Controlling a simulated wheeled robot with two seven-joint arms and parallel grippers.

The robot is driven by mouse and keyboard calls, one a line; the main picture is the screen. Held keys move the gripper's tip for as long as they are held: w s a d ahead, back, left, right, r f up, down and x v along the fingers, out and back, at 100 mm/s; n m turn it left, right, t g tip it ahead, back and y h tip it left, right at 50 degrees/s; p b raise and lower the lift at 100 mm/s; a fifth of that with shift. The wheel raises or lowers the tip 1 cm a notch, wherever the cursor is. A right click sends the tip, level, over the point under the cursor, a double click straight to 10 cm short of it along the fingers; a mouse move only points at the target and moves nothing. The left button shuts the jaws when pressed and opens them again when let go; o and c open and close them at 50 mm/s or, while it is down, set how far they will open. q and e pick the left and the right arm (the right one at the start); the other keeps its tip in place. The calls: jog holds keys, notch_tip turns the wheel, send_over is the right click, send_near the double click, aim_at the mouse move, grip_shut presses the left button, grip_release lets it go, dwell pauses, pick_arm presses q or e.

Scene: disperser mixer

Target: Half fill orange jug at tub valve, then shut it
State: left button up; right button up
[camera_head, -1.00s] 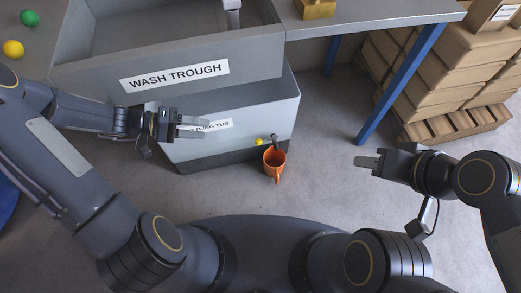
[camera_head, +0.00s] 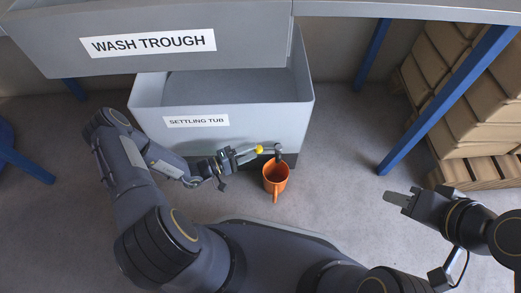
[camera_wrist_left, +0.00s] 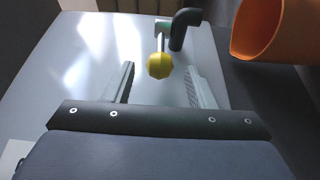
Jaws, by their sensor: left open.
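The settling tub (camera_head: 225,105) is a grey box with a label on its front. Its valve is low on the front, with a dark spout (camera_head: 279,152) and a lever ending in a yellow knob (camera_head: 259,149). The orange jug (camera_head: 275,180) stands upright on the floor with its mouth beneath the spout; I see no liquid in it. My left gripper (camera_head: 247,153) is open at the knob. In the left wrist view the knob (camera_wrist_left: 160,66) shows between the spread fingers, apparently untouched. My right gripper (camera_head: 400,198) hangs right of the jug; its jaw gap cannot be made out.
A blue table leg (camera_head: 450,95) and stacked boxes (camera_head: 465,75) on a pallet (camera_head: 490,172) stand to the right. The floor between jug and right gripper is clear.

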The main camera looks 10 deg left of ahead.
aim_at(259, 149)
pick_arm(q)
jog(key=shift+b+x, duration=0.45)
jog(key=shift+x, duration=1.4)
